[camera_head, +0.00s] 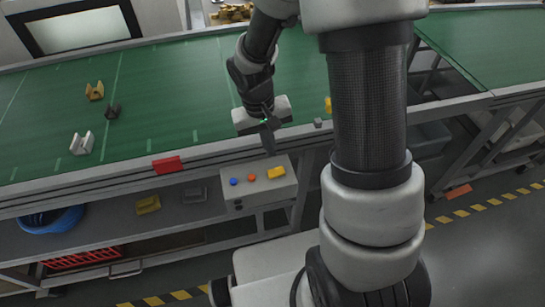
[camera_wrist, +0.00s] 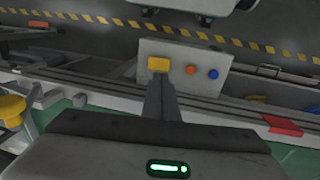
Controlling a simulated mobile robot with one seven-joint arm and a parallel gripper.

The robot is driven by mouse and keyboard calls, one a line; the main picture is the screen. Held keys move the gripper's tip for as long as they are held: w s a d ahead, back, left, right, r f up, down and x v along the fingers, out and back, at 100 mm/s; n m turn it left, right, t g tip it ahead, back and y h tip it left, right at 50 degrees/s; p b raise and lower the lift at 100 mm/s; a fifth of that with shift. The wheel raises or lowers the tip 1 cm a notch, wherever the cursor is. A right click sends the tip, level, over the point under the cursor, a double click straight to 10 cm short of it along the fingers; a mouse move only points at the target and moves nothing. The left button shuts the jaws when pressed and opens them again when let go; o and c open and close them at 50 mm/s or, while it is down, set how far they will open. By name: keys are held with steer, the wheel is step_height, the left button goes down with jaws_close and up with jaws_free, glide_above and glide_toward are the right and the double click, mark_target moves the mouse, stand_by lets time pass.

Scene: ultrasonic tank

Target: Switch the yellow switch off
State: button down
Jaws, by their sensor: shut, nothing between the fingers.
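The yellow switch (camera_head: 276,173) is at the right end of the top of a light grey control box (camera_head: 262,195), beside a red button (camera_head: 252,178) and a blue button (camera_head: 234,182). In the wrist view the yellow switch (camera_wrist: 158,64) is at the left, with the red button (camera_wrist: 190,70) and blue button (camera_wrist: 213,74) to its right. My gripper (camera_head: 270,150) is shut and empty, just behind and above the box. In the wrist view my gripper's fingertips (camera_wrist: 162,78) reach just below the switch and cover its lower edge. I cannot tell whether they touch it.
A green conveyor (camera_head: 180,90) carries several small parts. A red block (camera_head: 167,165) sits on its front rail, left of the box. A small grey block (camera_head: 318,123) is on the rail to the right. A lower shelf (camera_head: 110,228) holds a yellow part (camera_head: 148,204) and a blue coil (camera_head: 50,220).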

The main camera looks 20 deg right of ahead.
mark_target(280, 170)
steer(key=r, duration=0.5)
steer(key=shift+a, duration=0.35)
steer(key=shift+d+r+b, duration=0.2)
steer(key=shift+d+b, duration=0.5)
steer(key=shift+b, duration=5.95)
steer(key=shift+f, duration=0.1)
steer(key=f+b, duration=0.1)
steer(key=f, duration=0.3)
steer(key=d+f+b, duration=0.1)
steer(key=f, duration=0.4)
steer(key=d+f+b, duration=0.1)
steer(key=f, duration=0.3)
steer(key=shift+f, duration=0.35)
